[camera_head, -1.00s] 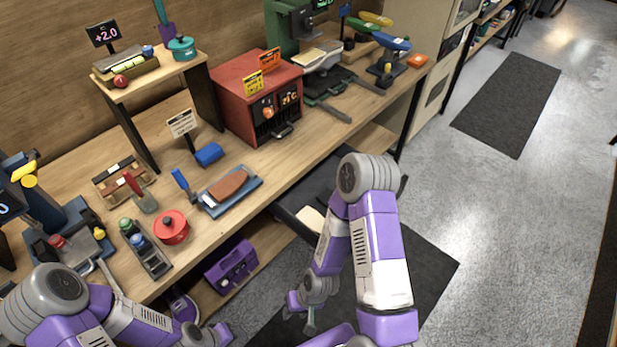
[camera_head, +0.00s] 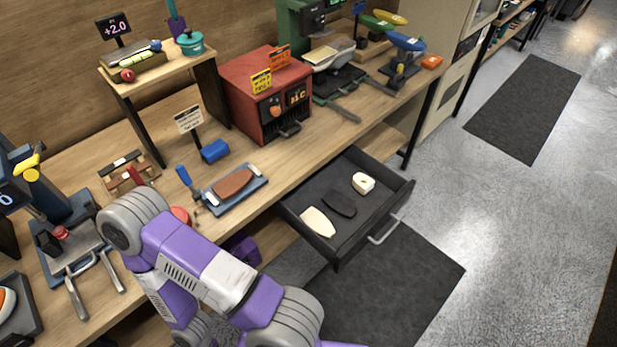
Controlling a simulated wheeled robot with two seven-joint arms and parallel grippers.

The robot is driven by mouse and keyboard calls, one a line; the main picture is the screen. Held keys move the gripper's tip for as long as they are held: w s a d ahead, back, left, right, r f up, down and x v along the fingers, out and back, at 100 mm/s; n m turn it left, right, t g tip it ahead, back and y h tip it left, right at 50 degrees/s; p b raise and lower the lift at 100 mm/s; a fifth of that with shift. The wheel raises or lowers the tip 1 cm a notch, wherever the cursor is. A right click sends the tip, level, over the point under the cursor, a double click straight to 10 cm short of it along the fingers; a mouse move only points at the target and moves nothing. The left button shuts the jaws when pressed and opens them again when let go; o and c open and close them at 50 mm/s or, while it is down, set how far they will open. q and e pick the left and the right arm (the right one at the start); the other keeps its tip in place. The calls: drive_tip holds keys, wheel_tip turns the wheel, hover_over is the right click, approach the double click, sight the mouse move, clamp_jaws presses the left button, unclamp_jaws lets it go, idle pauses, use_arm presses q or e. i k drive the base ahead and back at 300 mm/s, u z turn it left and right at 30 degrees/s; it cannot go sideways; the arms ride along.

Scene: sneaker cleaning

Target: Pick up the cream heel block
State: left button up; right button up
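The cream heel block (camera_head: 363,183) is a small, pale, rounded block with a dark mark on top. It lies at the right rear of an open dark drawer (camera_head: 373,218) under the workbench. A dark sole-shaped piece (camera_head: 339,203) lies beside it in the middle, and a flat cream sole-shaped piece (camera_head: 318,222) lies at the left. Nothing touches the heel block. One of my arms crosses the lower left, away from the drawer. I see neither gripper's fingers.
The workbench (camera_head: 290,168) edge lies behind the drawer, whose metal handle (camera_head: 383,231) faces the floor. A blue tray (camera_head: 215,206) with a brown sole and a red cabinet (camera_head: 241,88) stand on the bench. The space above the drawer is clear.

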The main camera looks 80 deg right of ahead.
sight(361, 183)
drive_tip(key=u, duration=0.15)
drive_tip(key=k, duration=1.2)
drive_tip(key=z, duration=1.4)
